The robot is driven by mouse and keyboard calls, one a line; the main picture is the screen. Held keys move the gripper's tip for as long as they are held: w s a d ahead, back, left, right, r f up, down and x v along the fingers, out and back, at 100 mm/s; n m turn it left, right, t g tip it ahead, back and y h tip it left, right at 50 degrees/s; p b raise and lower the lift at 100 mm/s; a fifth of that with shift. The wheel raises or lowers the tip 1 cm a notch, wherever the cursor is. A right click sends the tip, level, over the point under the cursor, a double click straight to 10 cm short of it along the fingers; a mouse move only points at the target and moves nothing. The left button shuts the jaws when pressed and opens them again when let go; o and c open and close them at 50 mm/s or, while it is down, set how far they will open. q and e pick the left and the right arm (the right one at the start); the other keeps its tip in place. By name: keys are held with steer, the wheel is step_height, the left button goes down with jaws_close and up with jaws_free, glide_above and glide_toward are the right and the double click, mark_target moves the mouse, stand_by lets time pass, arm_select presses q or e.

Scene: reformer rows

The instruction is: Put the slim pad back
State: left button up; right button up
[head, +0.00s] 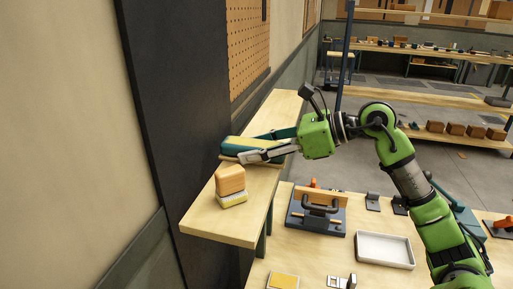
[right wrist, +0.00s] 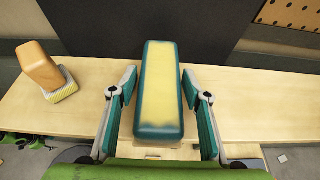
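The slim pad is a long block with a teal edge and a yellow top stripe. It lies on the wooden shelf (head: 225,222), and its length shows in the right wrist view (right wrist: 160,88). In the head view the pad (head: 228,147) is partly hidden by my right gripper (head: 246,152). My right gripper also shows in the right wrist view (right wrist: 160,82), with its fingers open on either side of the pad's near part. Gaps show between each finger and the pad. My left gripper is not in view.
An orange block on a yellow-and-white base (head: 231,184) stands nearer the shelf's front end. A dark wall panel (head: 175,90) rises behind the shelf. A lower bench holds a dark handled fixture (head: 317,212) and a white tray (head: 385,249).

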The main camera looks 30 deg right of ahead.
stand_by(0.3)
steer(key=shift+r, duration=0.15)
steer(key=shift+s+d, duration=0.15)
steer(key=shift+d, duration=0.05)
steer(key=b+v, duration=0.6)
steer(key=v, duration=0.5)
steer(key=shift+s+d+r, duration=0.15)
steer(key=shift+s+r, duration=0.05)
steer(key=shift+s, duration=0.05)
steer(key=shift+f, duration=0.1)
